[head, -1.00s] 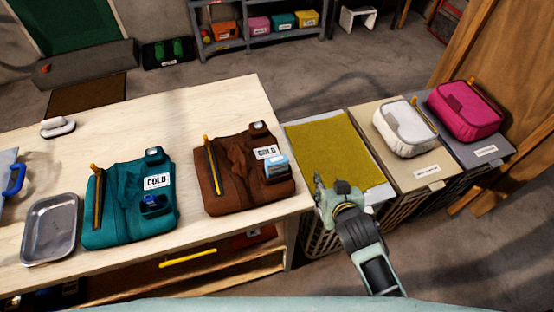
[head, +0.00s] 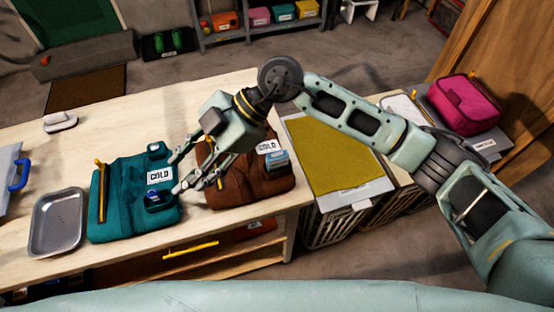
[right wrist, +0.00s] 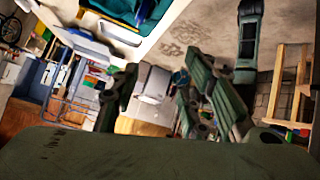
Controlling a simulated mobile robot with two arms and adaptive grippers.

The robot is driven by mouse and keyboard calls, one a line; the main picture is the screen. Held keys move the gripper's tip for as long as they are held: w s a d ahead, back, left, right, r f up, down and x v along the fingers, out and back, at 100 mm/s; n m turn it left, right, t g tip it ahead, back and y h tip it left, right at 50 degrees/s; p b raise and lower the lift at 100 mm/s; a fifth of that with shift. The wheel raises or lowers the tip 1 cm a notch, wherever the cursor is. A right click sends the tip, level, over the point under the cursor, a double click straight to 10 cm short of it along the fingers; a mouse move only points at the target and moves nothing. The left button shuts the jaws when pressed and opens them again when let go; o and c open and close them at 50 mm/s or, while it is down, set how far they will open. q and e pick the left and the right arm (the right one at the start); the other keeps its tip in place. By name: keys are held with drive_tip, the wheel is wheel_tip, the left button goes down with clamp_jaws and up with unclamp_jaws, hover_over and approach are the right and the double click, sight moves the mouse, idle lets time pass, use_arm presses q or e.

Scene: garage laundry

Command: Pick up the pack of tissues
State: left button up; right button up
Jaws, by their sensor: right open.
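A small light-blue pack (head: 277,161), possibly the tissues, sits on the right edge of the folded brown garment (head: 225,190). A small dark-blue item (head: 153,198) lies on the folded teal garment (head: 122,215); I cannot tell which is the tissue pack. My right gripper (head: 178,172) is open and empty. It points left, and its fingers show in front of the teal garment's right edge by the COLD tag. Its hand hides part of the brown garment. Its spread fingers also show in the right wrist view (right wrist: 168,95). My left gripper is not in view.
A metal tray (head: 57,222) lies left of the teal garment on the pale wooden table (head: 210,95). Right of the table stand hampers, one with a yellow-green lid (head: 330,155). A pink bag (head: 465,103) sits farther right. The table's back is mostly clear.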

drive_tip(key=w+d+f+m+t+h, duration=0.2)
drive_tip(key=w+d+f+h, duration=0.3)
drive_tip(key=d, duration=0.4)
drive_tip(key=r+m+t+h, duration=0.1)
drive_tip(key=m+t+h, duration=0.1)
drive_tip(key=h, duration=0.2)
hover_over(277, 154)
drive_tip(key=shift+w+a+r, duration=0.1)
drive_tip(key=shift+w+r, duration=0.05)
drive_tip(key=shift+w, duration=0.05)
drive_tip(key=shift+w+d+f+h+p, duration=0.1)
drive_tip(key=shift+d+f+h+p, duration=0.1)
drive_tip(key=shift+f+h+p, duration=0.15)
drive_tip(key=f+p, duration=0.1)
drive_tip(key=f, duration=0.1)
drive_tip(key=f+p, duration=0.1)
drive_tip(key=f, duration=0.1)
drive_tip(key=f+p, duration=0.1)
drive_tip(key=f, duration=0.1)
drive_tip(key=shift+s, duration=0.35)
drive_tip(key=shift+a+f, duration=0.1)
drive_tip(key=shift+f, duration=0.3)
drive_tip(key=c, duration=1)
